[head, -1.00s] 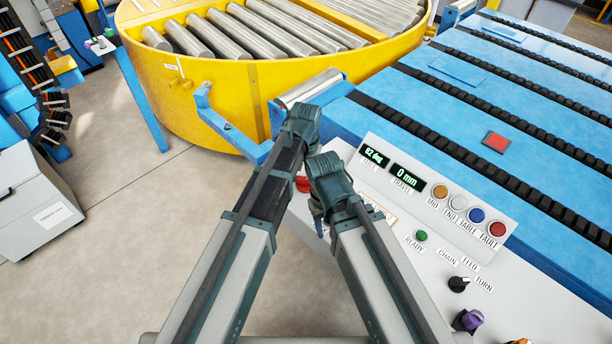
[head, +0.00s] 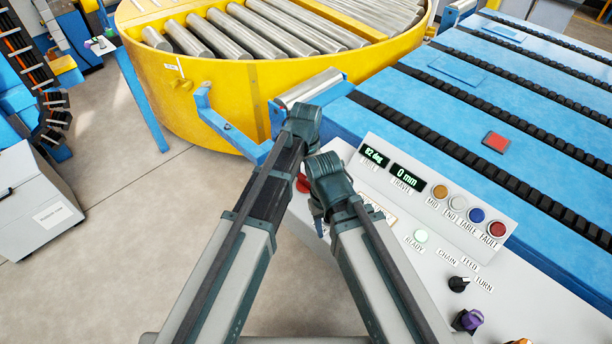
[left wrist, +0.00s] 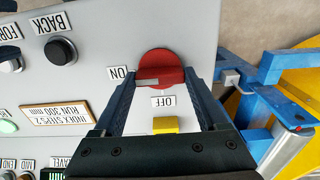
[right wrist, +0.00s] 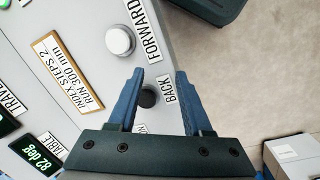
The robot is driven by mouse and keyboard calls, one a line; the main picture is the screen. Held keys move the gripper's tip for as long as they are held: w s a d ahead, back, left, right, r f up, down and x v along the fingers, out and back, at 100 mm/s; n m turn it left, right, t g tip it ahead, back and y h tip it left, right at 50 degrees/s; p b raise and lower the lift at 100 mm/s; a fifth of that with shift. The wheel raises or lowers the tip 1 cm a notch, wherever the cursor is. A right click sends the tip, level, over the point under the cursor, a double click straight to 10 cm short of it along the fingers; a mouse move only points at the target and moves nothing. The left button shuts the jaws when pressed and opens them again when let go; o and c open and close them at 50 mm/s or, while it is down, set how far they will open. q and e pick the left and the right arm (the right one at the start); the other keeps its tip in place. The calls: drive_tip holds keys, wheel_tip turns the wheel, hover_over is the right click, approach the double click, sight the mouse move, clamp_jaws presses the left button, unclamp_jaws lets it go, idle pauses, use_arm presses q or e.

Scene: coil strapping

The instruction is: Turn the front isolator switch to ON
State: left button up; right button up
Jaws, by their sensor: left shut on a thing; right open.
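The front isolator switch is a round red knob (left wrist: 160,68) on the light grey panel (left wrist: 98,25). Its pale pointer mark points left in the left wrist view, at the ON label (left wrist: 117,73); the OFF label (left wrist: 163,101) lies below the knob. My left gripper (left wrist: 161,76) is shut on the knob, one finger on each side. In the head view a sliver of the red knob (head: 303,184) shows between my arms. My right gripper (right wrist: 160,75) is open, with the black BACK button (right wrist: 148,97) between its fingers; contact cannot be told.
The READY lamp (head: 421,236) glows pale green. The angle display (head: 374,156) reads 82 deg and the travel display (head: 407,176) 0 mm. A blue bracket (left wrist: 255,110) stands beside the panel. Behind are a yellow turntable (head: 215,95) and a blue chain bed (head: 450,100).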

sight(306, 178)
idle(0.4)
use_arm(q)
drive_tip(key=o, duration=1.3)
wheel_tip(306, 178, up, 14)
drive_tip(key=p, duration=1.4)
use_arm(e)
wheel_tip(306, 178, up, 14)
use_arm(q)
drive_tip(key=shift+f, duration=0.1)
use_arm(e)
drive_tip(key=shift+f, duration=0.15)
